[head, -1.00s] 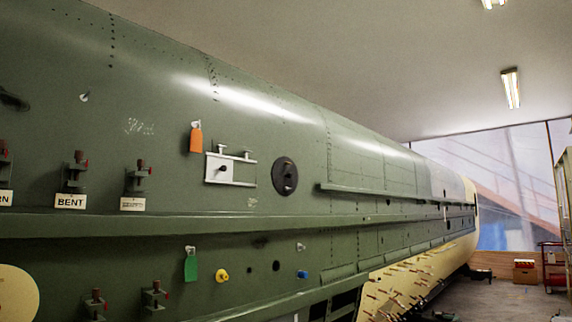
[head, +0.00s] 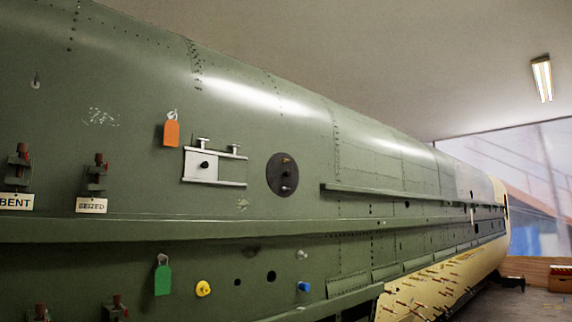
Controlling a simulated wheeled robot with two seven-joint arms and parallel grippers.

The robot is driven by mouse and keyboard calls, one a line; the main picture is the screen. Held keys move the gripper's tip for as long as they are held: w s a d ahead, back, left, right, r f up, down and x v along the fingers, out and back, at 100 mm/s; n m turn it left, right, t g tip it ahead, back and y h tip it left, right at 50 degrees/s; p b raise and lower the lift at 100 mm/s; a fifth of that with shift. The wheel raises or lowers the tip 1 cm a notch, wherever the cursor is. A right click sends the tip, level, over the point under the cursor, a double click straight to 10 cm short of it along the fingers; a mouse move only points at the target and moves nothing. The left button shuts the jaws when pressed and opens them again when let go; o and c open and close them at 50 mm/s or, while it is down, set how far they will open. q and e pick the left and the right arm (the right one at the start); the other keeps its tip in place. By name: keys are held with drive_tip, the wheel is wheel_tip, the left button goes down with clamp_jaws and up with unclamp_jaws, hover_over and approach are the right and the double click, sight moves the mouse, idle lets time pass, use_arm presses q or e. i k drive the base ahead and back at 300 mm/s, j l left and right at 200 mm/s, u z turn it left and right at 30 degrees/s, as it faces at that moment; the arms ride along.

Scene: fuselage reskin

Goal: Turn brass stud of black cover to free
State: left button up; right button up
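The round black cover (head: 275,175) is flat against the green fuselage skin, right of a white bracket. A small brass-coloured stud (head: 286,160) shows near its upper edge. Neither of my grippers is in view.
A green ledge (head: 200,228) runs along the skin below. Clamps labelled BENT and SEIZED are at left.

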sight(280, 174)
drive_tip(key=i+l+u, duration=0.1)
drive_tip(key=i+l, duration=0.15)
drive_tip(key=l, duration=0.15)
drive_tip(key=i+l+u, duration=0.1)
drive_tip(key=i+l, duration=0.15)
drive_tip(key=l, duration=0.15)
drive_tip(key=i+l+u, duration=0.1)
drive_tip(key=i+l, duration=0.15)
drive_tip(key=l, duration=0.15)
drive_tip(key=i+l+u, duration=0.15)
drive_tip(key=l, duration=0.3)
drive_tip(key=i+l+u, duration=0.1)
drive_tip(key=i+l, duration=0.2)
drive_tip(key=l, duration=0.15)
drive_tip(key=i+l+u, duration=0.1)
drive_tip(key=l, duration=0.35)
drive_tip(key=i+l+u, duration=0.1)
drive_tip(key=i+l, duration=0.15)
drive_tip(key=l, duration=0.25)
drive_tip(key=i+l+u, duration=0.1)
drive_tip(key=l, duration=0.4)
